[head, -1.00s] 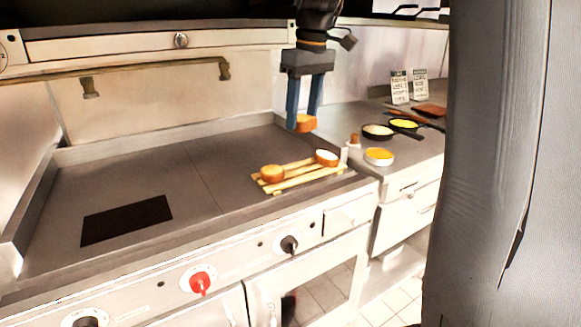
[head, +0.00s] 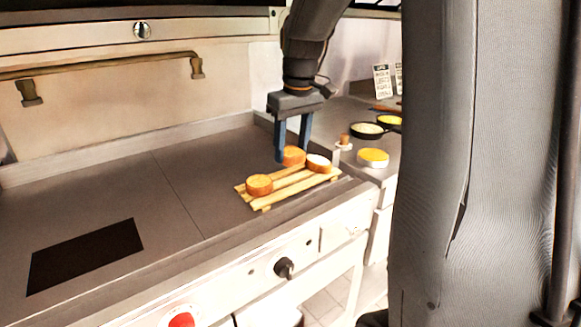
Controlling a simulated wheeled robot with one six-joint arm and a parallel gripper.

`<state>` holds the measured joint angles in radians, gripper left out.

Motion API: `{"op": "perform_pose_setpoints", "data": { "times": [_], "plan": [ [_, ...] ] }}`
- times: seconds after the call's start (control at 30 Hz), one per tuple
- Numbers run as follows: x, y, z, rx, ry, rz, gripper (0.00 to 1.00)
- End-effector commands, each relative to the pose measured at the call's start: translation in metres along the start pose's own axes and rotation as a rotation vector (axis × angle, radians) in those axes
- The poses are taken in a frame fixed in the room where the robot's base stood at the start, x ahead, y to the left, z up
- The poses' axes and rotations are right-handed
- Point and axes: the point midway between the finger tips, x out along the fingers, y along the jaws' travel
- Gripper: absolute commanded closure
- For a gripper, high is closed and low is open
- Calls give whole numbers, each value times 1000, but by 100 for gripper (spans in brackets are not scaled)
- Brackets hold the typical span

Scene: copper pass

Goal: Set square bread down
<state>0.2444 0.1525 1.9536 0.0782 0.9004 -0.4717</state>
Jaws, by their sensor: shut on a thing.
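The square bread (head: 294,157), an orange-brown piece, is between the blue fingers of my gripper (head: 291,151). The gripper points down and is shut on it. The bread appears at the back edge of a slatted wooden rack (head: 268,200); I cannot tell whether it touches the slats. A round brown bread piece (head: 259,185) sits on the left end of the rack. Another piece with a pale top (head: 319,162) sits on the right end, close beside the held bread in the picture.
The rack stands on a grey cooktop with a dark rectangular patch (head: 85,256) at the left. The cooktop's middle is clear. On the right counter are a yellow-topped round dish (head: 373,158), a small white holder (head: 343,147), pans (head: 367,130) and standing cards (head: 382,81).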

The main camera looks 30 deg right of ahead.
Motion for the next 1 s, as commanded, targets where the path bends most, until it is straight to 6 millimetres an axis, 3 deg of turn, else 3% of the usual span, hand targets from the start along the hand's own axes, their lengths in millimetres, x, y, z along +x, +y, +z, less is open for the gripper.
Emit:
{"op": "perform_pose_setpoints", "data": {
  "times": [0.47, 0.87, 0.9, 1.0],
  "plan": [
    [49, 0, 8, -1, -2, -1, 74],
    [54, 0, 8, -1, -1, 0, 74],
    [54, 0, 8, -1, 0, 0, 46],
    [53, 0, 8, -1, 0, 0, 34]
  ]
}}
